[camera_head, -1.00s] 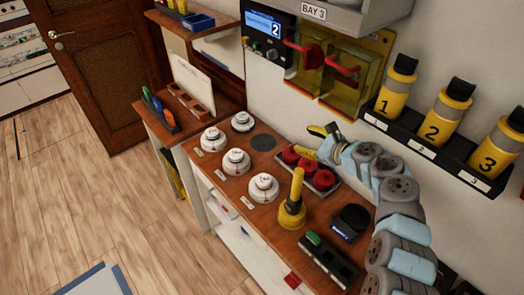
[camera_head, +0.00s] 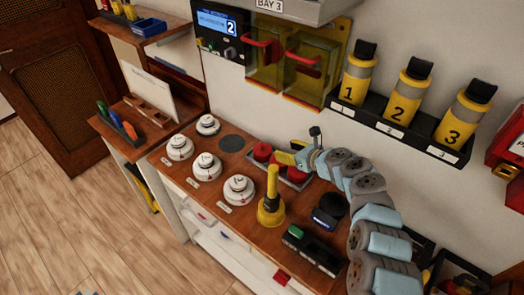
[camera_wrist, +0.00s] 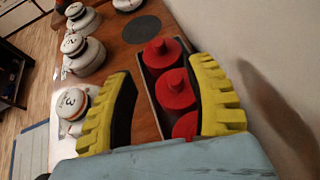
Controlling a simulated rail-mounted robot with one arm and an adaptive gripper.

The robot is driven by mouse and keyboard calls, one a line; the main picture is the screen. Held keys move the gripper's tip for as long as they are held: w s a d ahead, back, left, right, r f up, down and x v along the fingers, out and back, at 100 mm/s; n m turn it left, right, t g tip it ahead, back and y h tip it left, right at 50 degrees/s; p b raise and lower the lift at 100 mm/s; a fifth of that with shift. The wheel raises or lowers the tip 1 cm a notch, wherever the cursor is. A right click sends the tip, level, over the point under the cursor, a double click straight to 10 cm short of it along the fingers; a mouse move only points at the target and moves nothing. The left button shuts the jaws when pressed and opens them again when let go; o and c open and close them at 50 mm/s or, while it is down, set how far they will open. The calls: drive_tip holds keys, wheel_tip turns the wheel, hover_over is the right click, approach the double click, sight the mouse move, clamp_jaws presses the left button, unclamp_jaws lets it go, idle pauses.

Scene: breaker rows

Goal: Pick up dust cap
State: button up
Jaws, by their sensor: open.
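Several red dust caps (camera_head: 263,152) sit in a shallow tray (camera_head: 295,182) on the wooden bench top. In the wrist view, three red dust caps (camera_wrist: 176,88) stand in a row in the dark tray (camera_wrist: 149,82), each with a raised round knob. My gripper (camera_head: 290,157) is over the tray, partly covering the caps in the head view. In the wrist view its yellow ribbed fingers (camera_wrist: 160,70) are apart on either side of the row, with nothing held. The nearest cap is partly hidden behind the right finger and wrist. I cannot tell the gripper's height above the caps.
White round detectors (camera_head: 207,165) stand left of the tray, beside a dark disc (camera_head: 231,143). A yellow plunger-like tool (camera_head: 271,205) and a black device (camera_head: 329,211) stand in front. The wall behind carries a bottle rack (camera_head: 400,133) and yellow covers (camera_head: 299,75).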

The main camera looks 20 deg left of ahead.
sight(263, 145)
drive_tip(key=shift+x, duration=4.2)
drive_tip(key=shift+b, duration=0.3)
drive_tip(key=shift+w+a+f+b, duration=0.2)
drive_tip(key=shift+a+f+b, duration=0.1)
drive_tip(key=shift+a+f, duration=0.35)
drive_tip(key=shift+w+a+f+b, duration=0.25)
drive_tip(key=shift+a+f, duration=0.25)
drive_tip(key=shift+a, duration=0.25)
drive_tip(key=shift+b+x, duration=0.7)
drive_tip(key=shift+x, duration=0.1)
drive_tip(key=shift+r, duration=0.15)
clamp_jaws()
